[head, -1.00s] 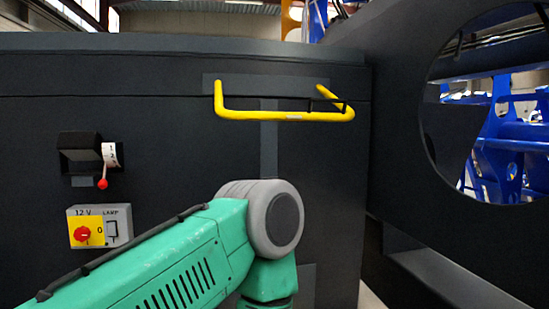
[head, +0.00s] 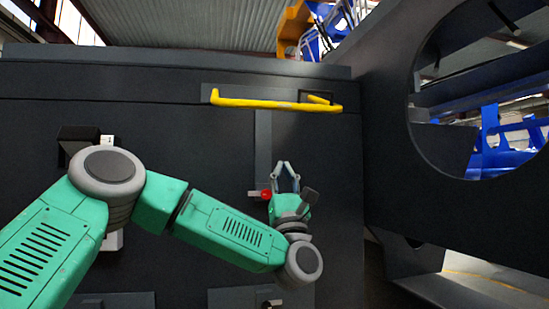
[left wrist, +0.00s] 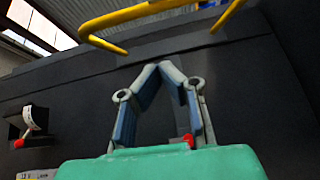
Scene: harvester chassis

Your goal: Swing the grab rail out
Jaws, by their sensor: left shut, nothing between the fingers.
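The yellow grab rail (head: 272,104) is on the upper part of the dark panel, its long bar running across. In the left wrist view the rail (left wrist: 160,12) crosses the top, above and beyond my fingers, with a bent end at the left. My left gripper (head: 286,164) is below the rail in the head view, pointing up, with clear space between them. In the left wrist view its fingertips (left wrist: 163,66) come together in a peak with nothing between them. The gripper does not touch the rail. My right gripper is not in view.
A switch housing (head: 78,140) on the left is partly hidden by my left arm. A small red knob (head: 266,194) shows beside my left gripper; I cannot tell what it belongs to. A dark wall with a large round opening (head: 480,100) stands at the right.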

